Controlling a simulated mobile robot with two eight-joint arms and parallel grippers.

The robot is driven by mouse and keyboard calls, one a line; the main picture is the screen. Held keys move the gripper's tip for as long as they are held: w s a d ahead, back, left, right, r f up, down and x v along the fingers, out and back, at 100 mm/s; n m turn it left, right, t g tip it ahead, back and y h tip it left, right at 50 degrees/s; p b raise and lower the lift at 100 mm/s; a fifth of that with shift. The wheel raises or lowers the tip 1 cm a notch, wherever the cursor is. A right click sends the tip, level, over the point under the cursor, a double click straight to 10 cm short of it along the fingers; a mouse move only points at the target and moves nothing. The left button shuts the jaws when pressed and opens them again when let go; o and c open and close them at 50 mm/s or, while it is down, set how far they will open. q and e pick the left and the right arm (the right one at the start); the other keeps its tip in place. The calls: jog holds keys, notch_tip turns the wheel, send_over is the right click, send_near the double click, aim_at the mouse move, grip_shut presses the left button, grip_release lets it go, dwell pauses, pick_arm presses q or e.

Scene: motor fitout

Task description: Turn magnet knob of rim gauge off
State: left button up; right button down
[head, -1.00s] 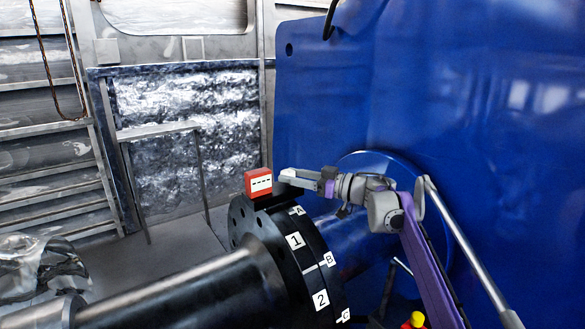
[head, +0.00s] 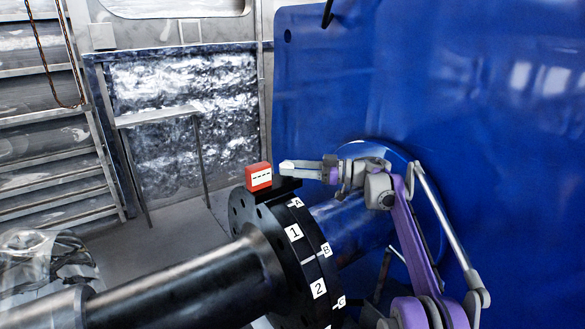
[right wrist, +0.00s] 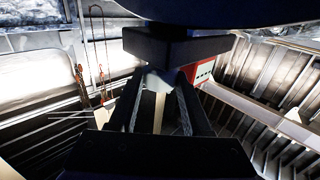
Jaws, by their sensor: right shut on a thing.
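The rim gauge is a small red box (head: 258,177) with a white display, beside a black base (head: 286,187) on top of the black flange (head: 270,222). My right gripper (head: 287,167) reaches in from the right, its fingertips just right of the red box and over the black base. In the right wrist view its fingers (right wrist: 157,95) converge on a small pale piece (right wrist: 160,80) under a dark block (right wrist: 175,46). It is shut on this piece, which looks like the magnet knob. The fingers hide most of the knob, so its turn position cannot be told. My left gripper is out of view.
The dark shaft (head: 180,283) runs to the lower left from the flange, which bears white number and letter labels. A large blue housing (head: 450,90) stands close behind my right arm. Plastic-wrapped material (head: 45,265) lies at the lower left.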

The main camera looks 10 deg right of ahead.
jog(key=shift+c, duration=1.7)
grip_release()
jog(key=v, duration=1)
jog(key=shift+s+d+b, duration=0.15)
jog(key=shift+d+b, duration=0.25)
